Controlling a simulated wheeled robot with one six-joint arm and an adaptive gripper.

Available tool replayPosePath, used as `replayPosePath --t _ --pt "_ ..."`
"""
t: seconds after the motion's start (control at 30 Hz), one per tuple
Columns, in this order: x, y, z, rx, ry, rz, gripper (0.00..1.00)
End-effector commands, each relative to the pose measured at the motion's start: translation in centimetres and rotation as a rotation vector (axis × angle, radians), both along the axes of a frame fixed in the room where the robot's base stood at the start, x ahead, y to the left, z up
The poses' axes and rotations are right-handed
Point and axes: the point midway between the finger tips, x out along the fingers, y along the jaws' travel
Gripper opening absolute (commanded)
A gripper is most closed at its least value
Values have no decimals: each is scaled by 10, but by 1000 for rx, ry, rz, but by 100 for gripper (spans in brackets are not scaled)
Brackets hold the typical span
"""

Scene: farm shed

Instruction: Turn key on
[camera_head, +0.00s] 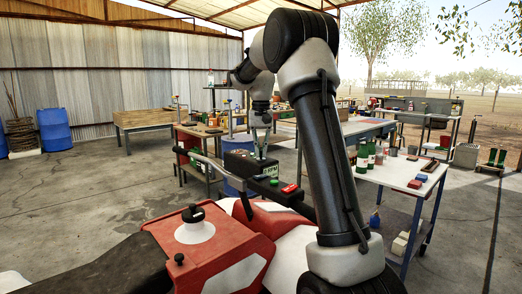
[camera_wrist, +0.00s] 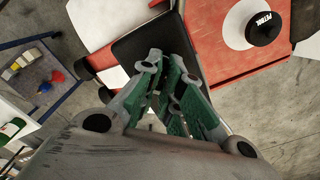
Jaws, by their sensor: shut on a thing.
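My gripper (camera_head: 262,152) points down at the dash panel (camera_head: 240,165) by the handlebar of a red and white vehicle (camera_head: 200,240). A green readout with the letters RPM shows on the panel beside the fingertips. In the wrist view my gripper (camera_wrist: 166,64) has its green-padded fingers drawn close together over a dark panel (camera_wrist: 150,45). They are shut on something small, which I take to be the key. The key itself is hidden by the fingers, so its angle cannot be seen.
A black petrol cap (camera_head: 193,214) sits on the red body, nearer than the handlebar (camera_head: 208,160). A red switch (camera_head: 290,188) is right of the panel. A white-topped table (camera_head: 398,172) with green bottles stands to the right. Open concrete floor lies left.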

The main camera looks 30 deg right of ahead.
Motion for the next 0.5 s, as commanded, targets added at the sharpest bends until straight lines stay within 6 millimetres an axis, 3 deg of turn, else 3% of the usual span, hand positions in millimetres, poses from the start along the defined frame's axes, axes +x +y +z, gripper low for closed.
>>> replayPosePath --t 0.5 --pt "0 0 1 0 -2 -277 0"
